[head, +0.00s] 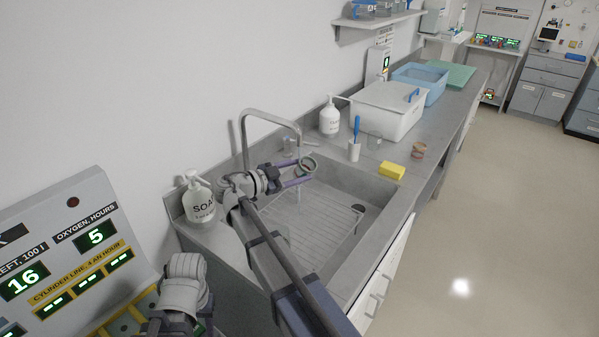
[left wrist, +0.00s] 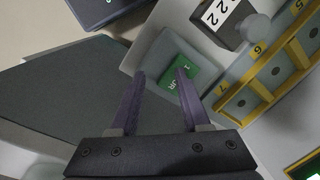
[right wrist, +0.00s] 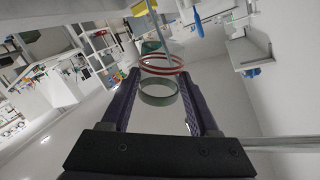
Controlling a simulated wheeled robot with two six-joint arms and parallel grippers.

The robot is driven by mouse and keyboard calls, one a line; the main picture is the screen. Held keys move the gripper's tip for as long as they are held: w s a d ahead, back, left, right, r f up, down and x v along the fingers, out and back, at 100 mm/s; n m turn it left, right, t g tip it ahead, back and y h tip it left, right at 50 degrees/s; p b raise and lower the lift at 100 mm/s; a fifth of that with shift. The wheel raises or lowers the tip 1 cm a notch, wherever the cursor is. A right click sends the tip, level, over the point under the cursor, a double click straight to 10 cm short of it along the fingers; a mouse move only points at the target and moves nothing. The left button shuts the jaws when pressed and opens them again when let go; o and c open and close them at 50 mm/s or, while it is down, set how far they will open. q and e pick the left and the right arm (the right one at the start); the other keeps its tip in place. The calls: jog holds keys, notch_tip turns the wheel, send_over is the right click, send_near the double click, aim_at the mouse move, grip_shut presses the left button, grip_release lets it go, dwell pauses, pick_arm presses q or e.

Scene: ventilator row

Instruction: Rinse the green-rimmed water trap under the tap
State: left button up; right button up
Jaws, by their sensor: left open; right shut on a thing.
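My right gripper (head: 300,174) is over the sink (head: 345,215), below the tap (head: 262,115). It is shut on the green-rimmed water trap (head: 308,162), a clear cup with a grey-green ring. In the right wrist view the trap's rim (right wrist: 158,94) shows between the fingers, with red rings just beyond it; I cannot tell whether these belong to the trap. A thin pale line drops from the spout toward the trap and looks like running water. My left gripper (left wrist: 158,85) is open and empty, with a green label plate beyond its fingertips.
A soap bottle (head: 199,198) stands left of the sink, a second pump bottle (head: 330,118) behind it. A yellow sponge (head: 391,170), a reddish-rimmed cup (head: 419,150) and a brush holder (head: 354,150) stand by the sink. A white bin (head: 388,112) and blue bin (head: 422,80) are farther back.

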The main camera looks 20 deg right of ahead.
jog(key=shift+d, duration=0.1)
dwell(0.3)
jog(key=shift+w+d, duration=0.25)
jog(key=shift+d, duration=0.2)
jog(key=shift+a, duration=0.1)
jog(key=shift+s+a, duration=0.3)
jog(key=shift+a, duration=0.15)
jog(key=shift+s, duration=0.1)
dwell(0.4)
jog(key=s+d, duration=0.3)
jog(key=s, duration=0.4)
jog(key=shift+d, duration=0.25)
dwell(0.3)
dwell(1.3)
